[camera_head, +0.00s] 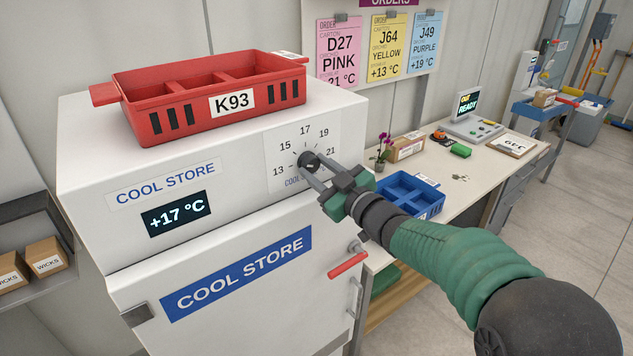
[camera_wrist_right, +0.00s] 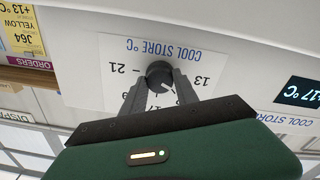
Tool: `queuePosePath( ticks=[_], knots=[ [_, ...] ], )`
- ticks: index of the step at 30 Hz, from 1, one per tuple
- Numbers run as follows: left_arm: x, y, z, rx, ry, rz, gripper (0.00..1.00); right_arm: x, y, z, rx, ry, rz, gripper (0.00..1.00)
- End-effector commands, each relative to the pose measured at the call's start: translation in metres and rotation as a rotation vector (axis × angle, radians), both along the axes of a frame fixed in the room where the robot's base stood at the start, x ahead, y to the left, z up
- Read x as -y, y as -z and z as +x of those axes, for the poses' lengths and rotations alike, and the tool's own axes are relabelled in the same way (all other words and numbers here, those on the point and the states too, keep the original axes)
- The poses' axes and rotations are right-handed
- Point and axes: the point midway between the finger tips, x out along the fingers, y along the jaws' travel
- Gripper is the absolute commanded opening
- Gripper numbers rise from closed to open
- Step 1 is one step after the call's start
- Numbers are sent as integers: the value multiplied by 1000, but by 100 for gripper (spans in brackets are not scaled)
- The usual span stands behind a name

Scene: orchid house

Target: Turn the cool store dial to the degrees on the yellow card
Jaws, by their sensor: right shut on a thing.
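The cool store dial (camera_head: 309,160) is a dark round knob on a white plate (camera_head: 279,151) marked 13, 15, 17, 19 and 21. My right gripper (camera_head: 311,171) is shut on the dial; the wrist view also shows the dial (camera_wrist_right: 160,75) between its fingers. A light mark on the knob shows there, but I cannot read its exact setting. The display (camera_head: 176,214) on the cool store (camera_head: 226,176) reads +17 °C. The yellow card (camera_head: 385,46) on the wall board reads J64, YELLOW, +13 °C. My left gripper is not in view.
A red crate (camera_head: 135,130) labelled K93 stands on top of the cool store. A red door handle (camera_head: 348,265) is below the dial. A bench (camera_head: 485,167) at the right holds a blue tray (camera_head: 431,209), a potted orchid and a monitor. Pink and blue cards flank the yellow one.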

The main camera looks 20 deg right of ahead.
Motion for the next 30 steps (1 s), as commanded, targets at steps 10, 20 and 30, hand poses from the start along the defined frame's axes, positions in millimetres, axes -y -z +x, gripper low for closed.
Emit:
queuePosePath(
  ticks=[10,20,30],
  knots=[
    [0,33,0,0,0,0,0,0,1,0,98,1,-251,0],
    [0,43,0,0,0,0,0,-1,0,0,138,-2,-369,0],
    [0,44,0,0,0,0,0,-1,-1,0,144,-2,-391,0]
  ],
)
